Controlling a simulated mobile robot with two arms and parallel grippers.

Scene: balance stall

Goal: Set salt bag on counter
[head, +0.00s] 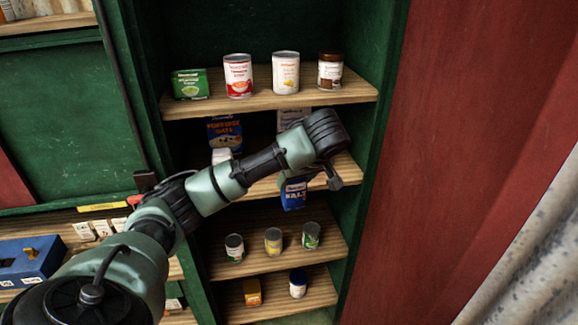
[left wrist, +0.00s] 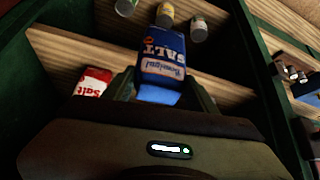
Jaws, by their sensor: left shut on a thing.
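The blue salt bag (head: 293,194) with white lettering hangs below my left gripper (head: 308,180) in the head view, in front of the middle shelf of the green unit. In the left wrist view the salt bag (left wrist: 163,52) sits between the two fingers of my left gripper (left wrist: 162,92), which is shut on it. Its label reads upside down there. My left arm hides part of the middle shelf in the head view. A wooden surface (head: 40,222) that may be the counter shows at the lower left. My right gripper is not in view.
Cans stand on the upper shelf (head: 270,101) and on the shelf below (head: 272,262). A blue oats package (head: 225,131) stands behind my arm. A red-and-white salt packet (left wrist: 92,82) shows in the left wrist view. A blue box (head: 32,258) occupies the lower left.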

